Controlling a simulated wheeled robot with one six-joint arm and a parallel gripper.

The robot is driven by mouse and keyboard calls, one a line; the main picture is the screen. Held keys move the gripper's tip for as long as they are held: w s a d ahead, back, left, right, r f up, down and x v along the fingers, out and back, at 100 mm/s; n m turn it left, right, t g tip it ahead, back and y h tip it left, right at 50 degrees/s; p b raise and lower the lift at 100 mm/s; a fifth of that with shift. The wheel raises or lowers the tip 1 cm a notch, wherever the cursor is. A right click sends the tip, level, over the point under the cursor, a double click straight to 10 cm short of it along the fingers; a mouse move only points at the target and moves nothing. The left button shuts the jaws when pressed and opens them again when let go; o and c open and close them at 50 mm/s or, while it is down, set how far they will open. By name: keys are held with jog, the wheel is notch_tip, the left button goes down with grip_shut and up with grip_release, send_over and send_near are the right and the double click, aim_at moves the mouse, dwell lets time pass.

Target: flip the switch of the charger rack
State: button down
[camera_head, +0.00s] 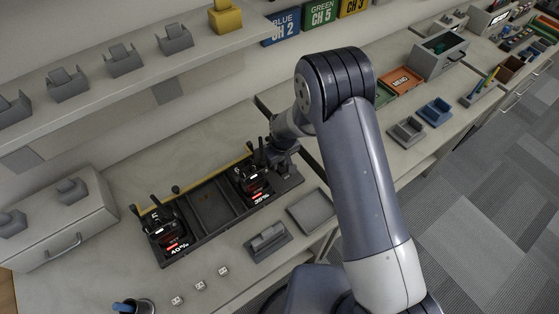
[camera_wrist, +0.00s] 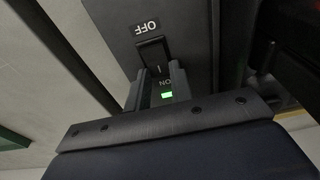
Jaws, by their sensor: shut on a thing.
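The black charger rack (camera_head: 208,207) stands on the workbench, with radios in its left and right bays and an empty middle. My gripper (camera_head: 282,163) reaches down to the rack's right end, where the switch is hidden in the head view. In the wrist view the rack's dark panel shows a black rocker switch (camera_wrist: 152,52) between the words OFF and ON. A small green light (camera_wrist: 167,95) glows by ON. My gripper's two fingertips (camera_wrist: 158,78) are at the switch's ON end, close together around it. The exact contact is hard to see.
A grey cradle (camera_head: 267,241) and a flat tray (camera_head: 312,211) lie in front. A drawer box (camera_head: 62,232) stands left; a shelf (camera_head: 130,85) overhangs the back.

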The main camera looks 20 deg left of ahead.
aim_at(281, 169)
jog(key=shift+a, duration=0.1)
jog(key=c, duration=1.2)
grip_release()
jog(key=shift+c, duration=0.2)
jog(key=shift+r, duration=0.1)
notch_tip(281, 169, up, 11)
jog(key=s+d+b, duration=0.1)
jog(key=b, duration=0.1)
jog(key=shift+f+b, duration=0.2)
jog(key=shift+b, duration=0.15)
jog(key=shift+d+f, duration=0.1)
jog(key=f+p, duration=0.1)
jog(key=f, duration=0.2)
jog(key=f+p, duration=0.1)
jog(key=f, duration=0.3)
jog(key=w+a+f+p, duration=0.1)
jog(key=f, duration=0.2)
jog(key=shift+f, duration=0.35)
